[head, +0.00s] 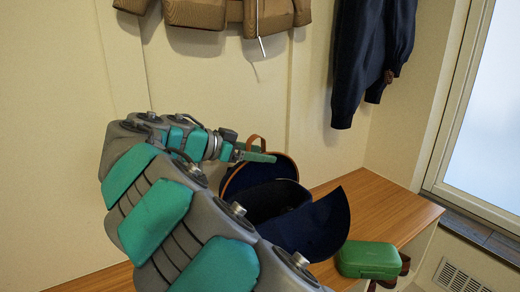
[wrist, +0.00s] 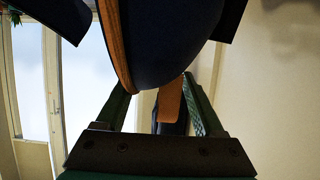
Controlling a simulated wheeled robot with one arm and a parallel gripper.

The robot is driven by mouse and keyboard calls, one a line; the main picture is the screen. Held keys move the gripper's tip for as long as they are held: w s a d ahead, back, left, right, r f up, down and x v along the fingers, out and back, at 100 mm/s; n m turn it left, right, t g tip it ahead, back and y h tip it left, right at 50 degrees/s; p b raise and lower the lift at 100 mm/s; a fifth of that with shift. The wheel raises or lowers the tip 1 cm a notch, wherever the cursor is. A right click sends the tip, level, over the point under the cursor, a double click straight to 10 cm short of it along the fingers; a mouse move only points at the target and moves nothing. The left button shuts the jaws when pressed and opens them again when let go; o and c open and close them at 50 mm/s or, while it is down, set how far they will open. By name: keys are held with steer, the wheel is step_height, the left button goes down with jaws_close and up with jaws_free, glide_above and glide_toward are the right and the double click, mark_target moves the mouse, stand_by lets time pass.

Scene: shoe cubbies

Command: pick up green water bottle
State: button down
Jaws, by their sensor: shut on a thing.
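No green water bottle can be made out in either view. An open navy bag (head: 318,226) with tan trim stands on the wooden bench. My gripper (head: 262,157) is at the upper back rim of the bag in the head view. In the wrist view, the green fingers of my gripper (wrist: 157,88) stand apart on either side of the navy bag (wrist: 172,45) and its tan strap. The gripper is shut on the bag, though the exact contact is hard to see. The bag's inside is dark, and my arm hides part of the bench.
A green case (head: 370,259) with a brown strap sits on the bench (head: 385,212) at front right. A tan jacket (head: 210,13) and a dark blue jacket (head: 365,55) hang on the wall above. A bright window (head: 490,120) is at right.

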jaws_free()
steer(key=shift+a, duration=0.1)
